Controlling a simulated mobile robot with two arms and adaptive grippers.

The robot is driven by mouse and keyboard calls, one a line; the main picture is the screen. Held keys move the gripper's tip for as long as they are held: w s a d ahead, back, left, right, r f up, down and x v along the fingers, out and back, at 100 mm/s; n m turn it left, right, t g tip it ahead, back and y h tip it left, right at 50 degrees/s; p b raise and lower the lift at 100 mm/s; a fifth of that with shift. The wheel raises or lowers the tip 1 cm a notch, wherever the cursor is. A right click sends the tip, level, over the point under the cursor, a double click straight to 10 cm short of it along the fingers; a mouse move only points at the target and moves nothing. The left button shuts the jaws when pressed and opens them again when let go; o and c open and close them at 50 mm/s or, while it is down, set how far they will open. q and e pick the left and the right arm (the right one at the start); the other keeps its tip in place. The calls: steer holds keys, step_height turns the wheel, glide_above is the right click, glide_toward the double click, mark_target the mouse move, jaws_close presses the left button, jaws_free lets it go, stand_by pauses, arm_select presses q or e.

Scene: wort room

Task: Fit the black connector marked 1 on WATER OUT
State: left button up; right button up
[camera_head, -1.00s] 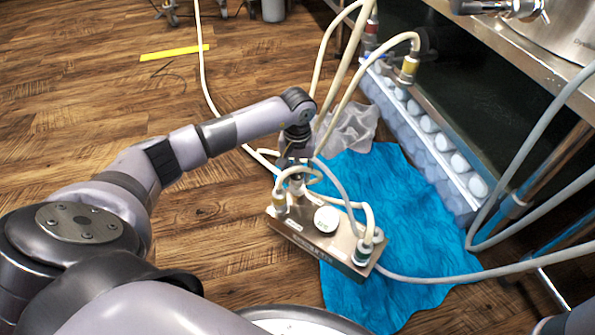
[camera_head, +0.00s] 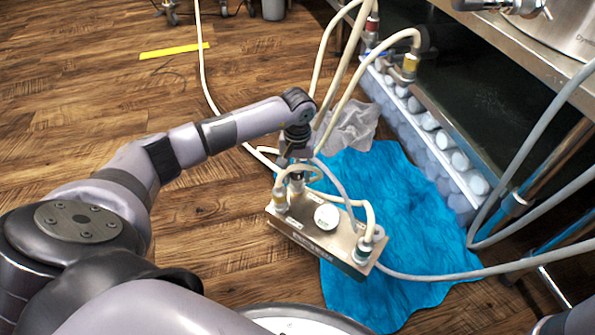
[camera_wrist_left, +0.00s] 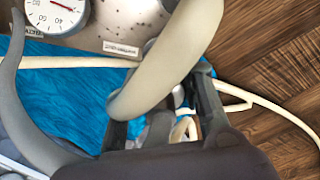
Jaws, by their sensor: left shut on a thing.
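A steel unit (camera_head: 318,242) with a round gauge (camera_head: 326,217) stands on a blue cloth, with hose fittings on its top. Its top face also shows in the left wrist view (camera_wrist_left: 90,32), with a small label too blurred to read. I cannot read a mark 1 or WATER OUT, nor tell whether the held fitting touches a port.
The blue cloth (camera_head: 400,225) lies on the wooden floor. Beige and grey hoses cross around the arm and unit. A steel bench (camera_head: 520,60) and a crate-like row of white rounds (camera_head: 425,125) stand at right. Open floor lies to the left.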

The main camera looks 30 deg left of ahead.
arm_select(q)
steer(key=shift+f+b, duration=0.6)
steer(key=shift+f, duration=0.25)
steer(key=o, duration=1.4)
steer(key=shift+r, duration=0.1)
